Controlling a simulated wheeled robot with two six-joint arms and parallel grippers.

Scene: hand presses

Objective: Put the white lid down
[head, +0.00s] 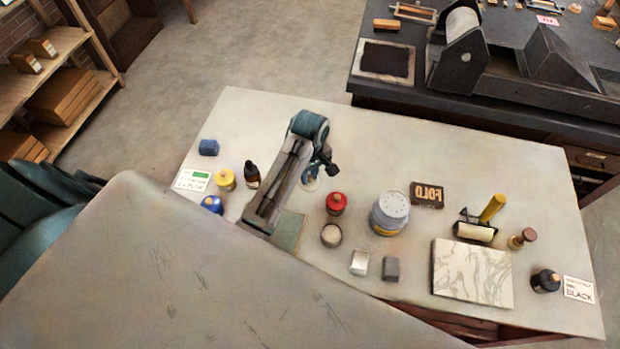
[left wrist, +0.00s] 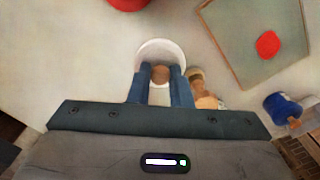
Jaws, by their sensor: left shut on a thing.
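My left gripper (head: 317,170) is over the left half of the pale table (head: 390,165). It is shut on the brown knob of the white lid (left wrist: 160,50); in the head view the lid (head: 309,184) shows partly under the fingers. In the left wrist view the blue fingers (left wrist: 160,78) stand on either side of the knob. I cannot tell whether the lid touches the table. An open round jar with pale contents (head: 331,236) stands nearer, below the red-lidded jar (head: 336,203). My right gripper is not in view.
Left of my arm are yellow (head: 226,180) and blue (head: 212,204) jars and a dark bottle (head: 252,174). A greenish slab (head: 289,232) lies partly under the arm; the wrist view shows a red spot on it. A large tin (head: 390,213) stands right. The table's far strip is clear.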

